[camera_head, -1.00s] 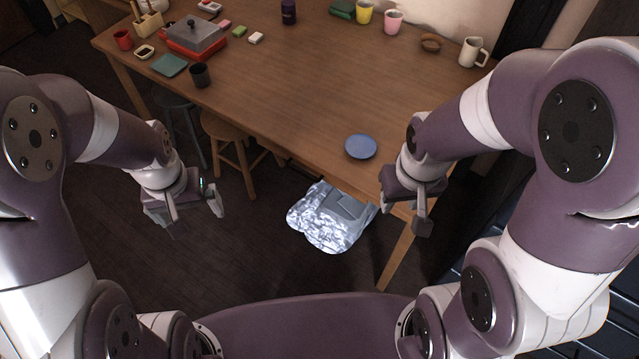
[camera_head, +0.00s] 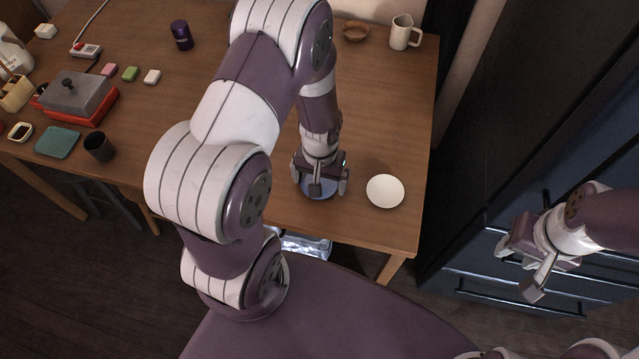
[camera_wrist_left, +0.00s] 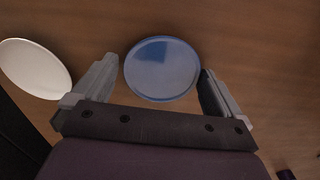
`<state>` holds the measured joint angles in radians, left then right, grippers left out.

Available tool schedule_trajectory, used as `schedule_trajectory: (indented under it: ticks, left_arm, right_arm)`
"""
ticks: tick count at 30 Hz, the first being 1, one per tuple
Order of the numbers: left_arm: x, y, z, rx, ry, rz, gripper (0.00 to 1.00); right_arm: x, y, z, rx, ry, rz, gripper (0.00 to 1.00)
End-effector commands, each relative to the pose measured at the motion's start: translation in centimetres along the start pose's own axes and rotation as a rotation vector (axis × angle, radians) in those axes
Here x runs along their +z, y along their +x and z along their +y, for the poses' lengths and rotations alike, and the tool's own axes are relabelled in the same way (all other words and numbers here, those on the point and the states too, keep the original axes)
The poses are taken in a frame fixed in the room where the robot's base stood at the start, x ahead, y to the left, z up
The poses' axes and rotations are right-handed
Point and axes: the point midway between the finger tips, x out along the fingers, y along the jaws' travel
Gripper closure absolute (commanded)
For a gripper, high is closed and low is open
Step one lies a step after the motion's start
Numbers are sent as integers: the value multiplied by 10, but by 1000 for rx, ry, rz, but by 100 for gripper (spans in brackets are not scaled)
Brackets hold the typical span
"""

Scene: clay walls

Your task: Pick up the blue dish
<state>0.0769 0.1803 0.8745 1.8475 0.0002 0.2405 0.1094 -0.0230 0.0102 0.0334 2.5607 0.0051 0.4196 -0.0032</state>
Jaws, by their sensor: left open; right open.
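The blue dish (camera_head: 326,194) lies on the wooden table near its front edge, mostly hidden behind my left gripper (camera_head: 320,186) in the head view. In the left wrist view the round blue dish (camera_wrist_left: 162,68) shows whole, between and just beyond the open fingers. My left gripper points down over the dish, open and holding nothing. I cannot tell whether its fingers touch the rim. My right gripper (camera_head: 519,270) is open and empty, off to the right of the table, in front of the dark cabinet.
A white dish (camera_head: 385,191) lies right of the blue dish; it is at the left in the wrist view (camera_wrist_left: 35,68). A white mug (camera_head: 404,33) and brown bowl (camera_head: 355,31) stand at the back. A black cup (camera_head: 98,147) and red grill (camera_head: 75,98) are far left.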

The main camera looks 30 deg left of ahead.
Motion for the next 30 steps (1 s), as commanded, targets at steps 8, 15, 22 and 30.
schedule_trajectory:
  ticks: [8,15,22,30]
  left_arm:
    - [0,2,0,0,0,1,16]
    - [0,1,0,0,0,1,42]
    - [-1,-6,0,0,0,4,42]
    - [-10,-46,5,1,3,6,42]
  right_arm:
    - [0,0,0,0,0,0,57]
    - [0,0,0,0,0,0,57]
    - [0,-2,0,0,0,0,57]
    - [-1,-7,0,0,0,0,57]
